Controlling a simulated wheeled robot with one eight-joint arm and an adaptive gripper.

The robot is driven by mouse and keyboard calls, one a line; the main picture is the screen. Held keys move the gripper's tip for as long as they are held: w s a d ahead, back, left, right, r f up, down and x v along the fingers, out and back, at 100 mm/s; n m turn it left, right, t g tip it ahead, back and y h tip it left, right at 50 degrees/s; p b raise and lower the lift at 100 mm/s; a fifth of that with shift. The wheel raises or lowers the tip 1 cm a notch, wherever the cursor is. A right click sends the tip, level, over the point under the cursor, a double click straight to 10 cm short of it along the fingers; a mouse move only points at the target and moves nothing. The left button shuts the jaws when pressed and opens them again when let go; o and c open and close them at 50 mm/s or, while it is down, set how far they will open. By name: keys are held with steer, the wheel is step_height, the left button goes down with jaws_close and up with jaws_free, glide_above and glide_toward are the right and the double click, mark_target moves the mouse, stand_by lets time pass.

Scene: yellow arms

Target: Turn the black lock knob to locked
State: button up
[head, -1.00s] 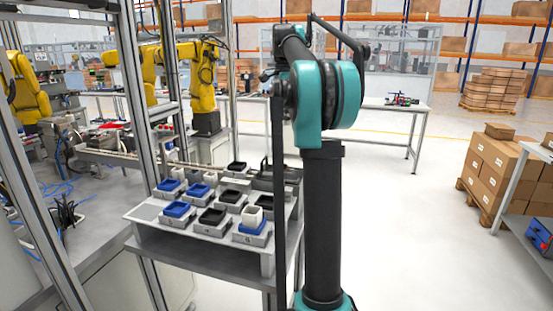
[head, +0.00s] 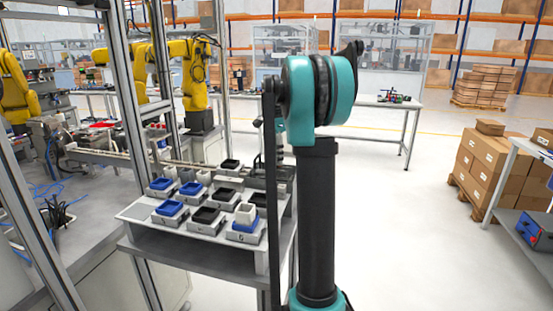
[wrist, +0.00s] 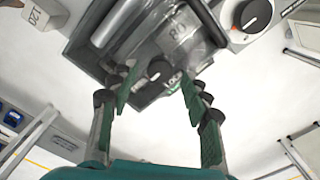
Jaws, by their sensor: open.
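The black lock knob (wrist: 159,71) is a small round knob on a dark grey metal device (wrist: 140,50), with lettering that seems to read "LOCK" beside it. My gripper (wrist: 158,82) is open in the wrist view, its green-padded fingers on either side of the knob in the picture. I cannot tell whether either finger touches it. The knob's exact turn is too blurred to read. In the head view my own arm hides the knob and most of the gripper.
A larger black dial (wrist: 252,15) sits on a pale housing near the right finger. In the head view a bench (head: 190,250) holds several numbered blocks with blue, black and white trays (head: 207,216). A metal frame post (head: 128,130) stands at left.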

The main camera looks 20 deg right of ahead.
steer(key=shift+f, duration=0.55)
jaws_close()
